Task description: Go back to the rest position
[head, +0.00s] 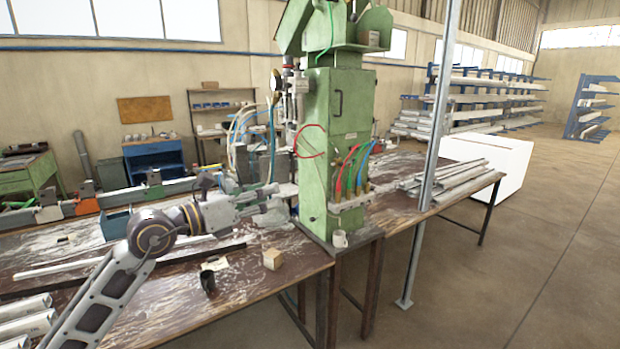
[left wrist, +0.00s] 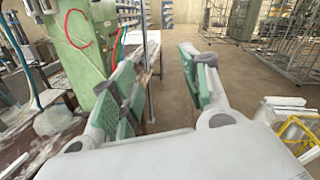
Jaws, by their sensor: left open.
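My left gripper (head: 272,204) reaches in from the left, over the workbench and just in front of the green clamp machine (head: 337,130). In the left wrist view, its two fingers with green pads (left wrist: 160,92) stand wide apart with nothing between them. The green machine (left wrist: 82,40) shows at the upper left there. My right gripper is in neither view.
Metal profiles (head: 445,178) lie on the bench to the right. A grey post (head: 432,150) stands in front. The floor at right is clear.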

